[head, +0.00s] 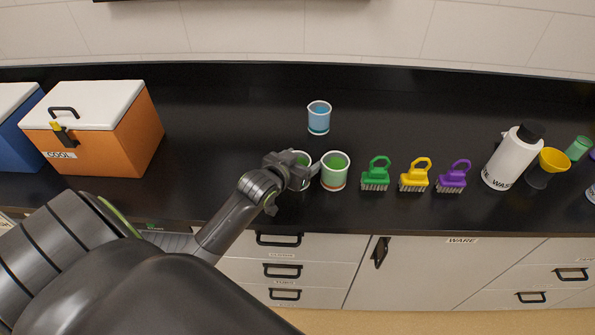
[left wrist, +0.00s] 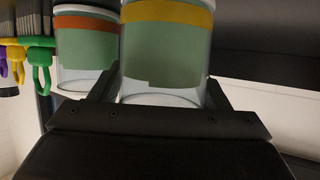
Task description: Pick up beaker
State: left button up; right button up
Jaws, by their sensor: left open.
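A clear beaker with green liquid (head: 302,157) stands on the black counter, mostly hidden behind my left gripper (head: 302,174). In the left wrist view this beaker (left wrist: 165,55) has a yellow band and sits between the fingers of my left gripper (left wrist: 162,96). The fingers are open on either side of it; whether they touch the glass cannot be told. A second green-filled beaker (head: 335,172) stands close on the right; it has an orange band in the left wrist view (left wrist: 86,52). A beaker with blue liquid (head: 319,118) stands farther back. My right gripper is not in view.
Green (head: 376,175), yellow (head: 415,176) and purple (head: 453,177) brushes stand in a row to the right. Farther right are a white waste bottle (head: 511,158) and a yellow funnel (head: 553,160). An orange cooler (head: 105,135) stands at left. The counter's back middle is mostly clear.

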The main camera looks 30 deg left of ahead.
pick_arm(q)
jog(key=c, duration=0.7)
notch_tip(320, 180, up, 10)
jog(key=shift+b, duration=0.35)
jog(key=shift+c, duration=0.2)
jog(key=s+d+r+b, duration=0.1)
jog(key=s+d+r, duration=0.1)
jog(key=d+r, duration=1.1)
jog(key=shift+s, duration=0.4)
